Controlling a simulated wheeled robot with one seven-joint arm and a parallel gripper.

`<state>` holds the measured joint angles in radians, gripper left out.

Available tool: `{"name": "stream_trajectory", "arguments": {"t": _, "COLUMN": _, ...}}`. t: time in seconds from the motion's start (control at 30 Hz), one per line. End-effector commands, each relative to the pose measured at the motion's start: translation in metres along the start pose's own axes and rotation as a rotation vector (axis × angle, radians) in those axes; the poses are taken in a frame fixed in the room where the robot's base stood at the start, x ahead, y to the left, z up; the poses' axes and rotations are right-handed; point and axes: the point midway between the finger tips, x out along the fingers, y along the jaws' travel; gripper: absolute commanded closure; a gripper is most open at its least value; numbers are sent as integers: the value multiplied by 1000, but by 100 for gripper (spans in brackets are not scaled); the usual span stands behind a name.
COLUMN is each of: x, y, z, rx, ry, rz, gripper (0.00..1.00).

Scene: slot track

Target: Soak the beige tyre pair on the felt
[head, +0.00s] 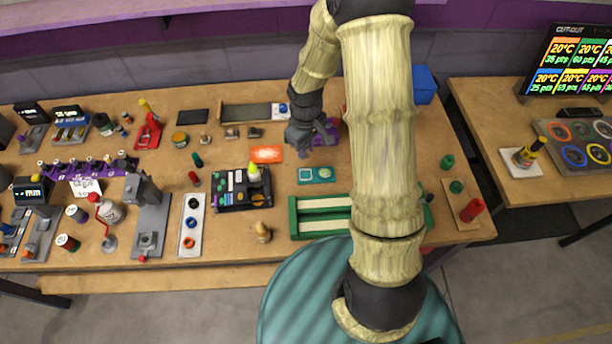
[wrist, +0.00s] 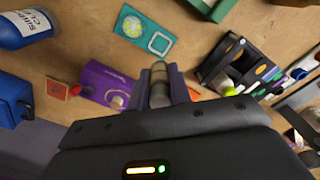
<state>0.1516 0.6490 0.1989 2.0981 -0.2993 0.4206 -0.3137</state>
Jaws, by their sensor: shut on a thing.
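My gripper (wrist: 160,75) is shut on a beige-grey, roller-shaped thing that looks like the beige tyre pair (wrist: 160,94). The fingers hide its sides, and the head view does not show it clearly. In the head view my gripper (head: 304,150) is low over the table, left of a purple box. A teal plate (head: 317,175) lies just in front of it, with a white square outline and a pale round patch; it also shows in the wrist view (wrist: 146,34). I cannot tell for sure which surface is the felt.
The purple box (wrist: 104,84), with a pale round part, is close beside my fingers. An orange card (head: 266,154) lies to the left. A black tray of bottles (head: 242,200) and a green rack with cream strips (head: 322,232) stand nearer the front. A blue bin (head: 424,84) stands behind.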

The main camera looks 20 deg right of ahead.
Motion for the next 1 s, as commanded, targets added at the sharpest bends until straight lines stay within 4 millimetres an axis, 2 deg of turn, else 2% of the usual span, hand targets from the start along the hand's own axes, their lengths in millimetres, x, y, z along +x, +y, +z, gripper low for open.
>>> {"name": "stream_trajectory", "arguments": {"t": 0.27, "x": 5, "y": 0, "z": 0, "rx": 4, "ry": -1, "rz": -2, "gripper": 100}}
{"name": "stream_trajectory", "arguments": {"t": 0.6, "x": 54, "y": 0, "z": 0, "rx": 4, "ry": -2, "rz": -1, "gripper": 100}}
{"name": "stream_trajectory", "arguments": {"t": 1.0, "x": 61, "y": 0, "z": 0, "rx": 5, "ry": 0, "rz": -1, "gripper": 100}}
